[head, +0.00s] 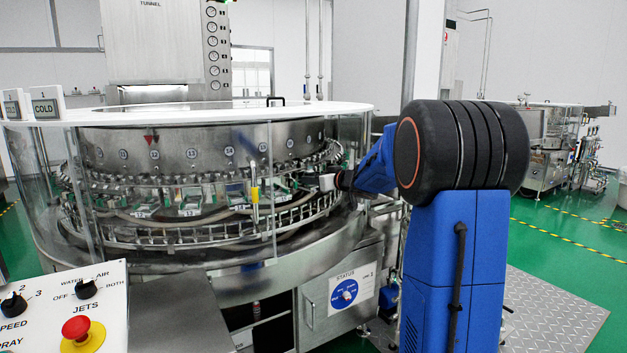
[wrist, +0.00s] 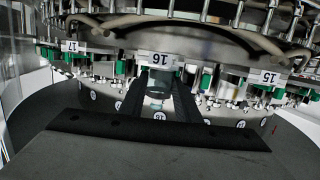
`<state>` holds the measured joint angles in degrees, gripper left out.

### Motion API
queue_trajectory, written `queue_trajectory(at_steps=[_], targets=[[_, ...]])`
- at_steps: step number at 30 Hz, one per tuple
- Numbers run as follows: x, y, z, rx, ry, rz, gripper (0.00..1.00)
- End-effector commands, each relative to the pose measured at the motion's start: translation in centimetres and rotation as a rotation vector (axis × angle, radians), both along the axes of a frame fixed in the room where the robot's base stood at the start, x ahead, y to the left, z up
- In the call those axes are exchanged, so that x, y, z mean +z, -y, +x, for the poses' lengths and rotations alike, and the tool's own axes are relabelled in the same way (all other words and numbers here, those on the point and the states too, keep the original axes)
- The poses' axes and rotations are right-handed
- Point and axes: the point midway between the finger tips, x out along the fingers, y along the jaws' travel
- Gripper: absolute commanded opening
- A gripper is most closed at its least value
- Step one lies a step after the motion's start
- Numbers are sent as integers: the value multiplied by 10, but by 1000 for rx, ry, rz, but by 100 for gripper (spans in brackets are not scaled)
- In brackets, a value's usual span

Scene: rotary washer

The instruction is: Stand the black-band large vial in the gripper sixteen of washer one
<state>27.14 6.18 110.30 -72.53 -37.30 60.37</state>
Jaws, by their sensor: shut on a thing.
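My gripper (wrist: 159,82) is shut on a clear glass vial (wrist: 158,98), which shows between its two dark fingers in the wrist view. A black band on the vial is hard to make out. The washer's number plate 16 (wrist: 160,61) appears upside down just beyond the fingertips, in line with the vial. The washer gripper by this plate is mostly hidden behind my fingers and the vial, and I cannot tell whether the vial touches it. In the head view my arm reaches in at the right side of the round washer (head: 210,107), and the vial cannot be made out there.
Plates 17 (wrist: 72,46) and 15 (wrist: 264,77) flank plate 16, with green and metal washer grippers crowding both sides. Curved pipes run beyond them. In the head view clear guard panels (head: 120,190) surround the ring, and a control panel (head: 75,310) stands at the lower left.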

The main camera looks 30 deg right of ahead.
Motion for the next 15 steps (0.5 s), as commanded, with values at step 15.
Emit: queue_trajectory(at_steps=[15], targets=[[-17,0,0,0,-20,0,48]])
